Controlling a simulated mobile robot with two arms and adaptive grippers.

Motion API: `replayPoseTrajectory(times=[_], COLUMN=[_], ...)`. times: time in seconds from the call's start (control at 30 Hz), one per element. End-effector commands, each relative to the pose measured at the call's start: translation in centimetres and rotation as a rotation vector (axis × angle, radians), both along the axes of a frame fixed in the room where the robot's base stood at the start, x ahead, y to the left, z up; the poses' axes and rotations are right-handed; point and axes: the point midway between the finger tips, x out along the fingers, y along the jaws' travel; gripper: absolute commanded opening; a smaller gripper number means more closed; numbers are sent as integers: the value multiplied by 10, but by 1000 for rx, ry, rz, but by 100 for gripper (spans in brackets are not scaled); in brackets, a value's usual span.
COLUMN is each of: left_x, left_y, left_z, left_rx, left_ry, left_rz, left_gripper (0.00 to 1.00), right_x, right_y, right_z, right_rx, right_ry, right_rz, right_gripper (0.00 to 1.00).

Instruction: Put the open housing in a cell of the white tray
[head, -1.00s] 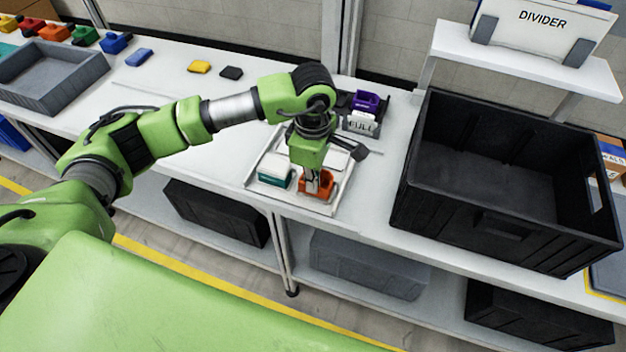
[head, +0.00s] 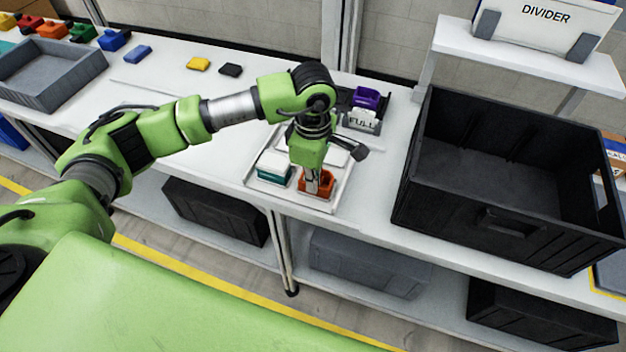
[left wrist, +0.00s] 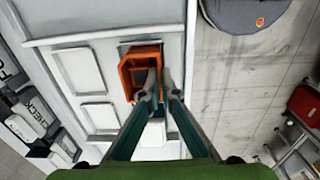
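The open housing is an orange, open-topped part (head: 318,184) at the front right cell of the white tray (head: 341,190). The left wrist view shows the housing (left wrist: 140,72) from above, over a tray cell. My left gripper (head: 318,180) points down at it. In the left wrist view the fingertips (left wrist: 158,83) are close together at one wall of the housing and seem to pinch it. Whether the housing rests fully on the cell floor cannot be told. A teal and white part (head: 273,168) sits to its left in the tray. My right gripper is out of view.
A black holder marked FULL (head: 361,122) with a purple part (head: 367,97) stands behind the tray. A large black crate (head: 505,225) is at right. A grey tray (head: 50,85), coloured parts and yellow and black pieces lie left. The bench between is clear.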

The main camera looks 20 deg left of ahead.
Motion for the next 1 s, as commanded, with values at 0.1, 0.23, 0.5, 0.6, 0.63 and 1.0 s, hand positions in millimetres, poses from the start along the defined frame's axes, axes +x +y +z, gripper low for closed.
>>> replayPoseTrajectory(times=[0.1, 0.23, 0.5, 0.6, 0.63, 1.0], left_x=[0, 0, 0, 0, 0, 1], left_y=[0, 0, 0, 0, 0, 0], left_z=[0, 0, 0, 0, 1, 59], left_rx=[0, 0, 0, 0, 0, -1], left_ry=[-1, -1, 0, 0, 0, -6], left_rz=[0, 0, 0, 0, 0, 0], left_gripper=[0, 7, 24, 24, 24, 24], right_x=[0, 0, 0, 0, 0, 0], right_y=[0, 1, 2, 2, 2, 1], right_z=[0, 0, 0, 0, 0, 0], right_rx=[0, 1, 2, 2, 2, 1], right_ry=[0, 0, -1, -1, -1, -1], right_rz=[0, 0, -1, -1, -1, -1], right_gripper=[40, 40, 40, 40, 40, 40])
